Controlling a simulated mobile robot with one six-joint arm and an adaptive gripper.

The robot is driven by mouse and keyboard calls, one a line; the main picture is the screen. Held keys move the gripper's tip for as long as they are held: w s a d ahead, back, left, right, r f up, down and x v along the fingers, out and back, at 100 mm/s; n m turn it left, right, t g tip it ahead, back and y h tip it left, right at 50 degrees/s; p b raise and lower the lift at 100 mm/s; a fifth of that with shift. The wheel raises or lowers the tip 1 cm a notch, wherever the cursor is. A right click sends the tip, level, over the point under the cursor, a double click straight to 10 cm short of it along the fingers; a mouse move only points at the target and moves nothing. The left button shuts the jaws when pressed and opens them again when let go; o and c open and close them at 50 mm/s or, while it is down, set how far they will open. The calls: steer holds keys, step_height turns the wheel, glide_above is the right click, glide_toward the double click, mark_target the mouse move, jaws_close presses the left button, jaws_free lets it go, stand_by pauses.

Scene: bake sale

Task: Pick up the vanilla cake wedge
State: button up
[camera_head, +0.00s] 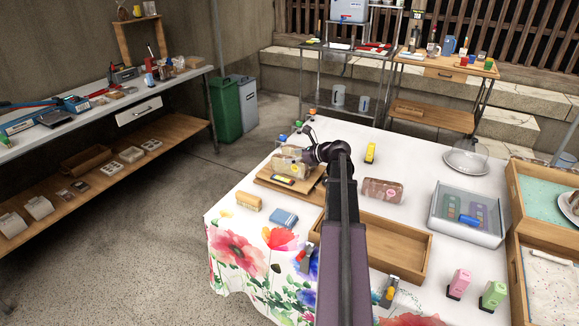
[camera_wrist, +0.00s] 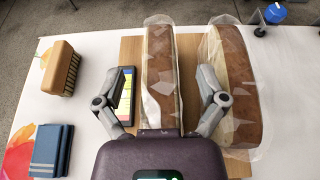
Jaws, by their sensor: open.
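In the wrist view, a wrapped cake piece with a brown top and cream-yellow side (camera_wrist: 161,75) lies between the two fingers of my open gripper (camera_wrist: 160,82). A gap shows on its left; the right finger is in the space towards a second, wider wrapped piece (camera_wrist: 236,75) with a brown top and tan side. I cannot tell for sure which one is vanilla. Both rest on a wooden board (camera_wrist: 132,50). In the head view, wrapped cake (camera_head: 287,163) shows on the board (camera_head: 265,180), partly hidden by my gripper (camera_head: 308,156).
A brush (camera_wrist: 61,70) and blue folded item (camera_wrist: 51,150) lie farther left. A wrapped brown loaf (camera_head: 382,191) and wooden tray (camera_head: 425,250) are on the white table (camera_head: 412,160).

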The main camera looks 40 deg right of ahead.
steer(key=c, duration=0.8)
steer(key=shift+r, duration=0.15)
step_height(320, 180, up, 3)
steer(key=p, duration=0.3)
steer(key=s, duration=0.5)
steer(key=s+a+r+p, duration=0.1)
steer(key=s, duration=0.4)
steer(key=s+p, duration=0.1)
steer(key=s, duration=0.5)
steer(key=shift+a+r, duration=0.2)
steer(key=shift+r, duration=0.15)
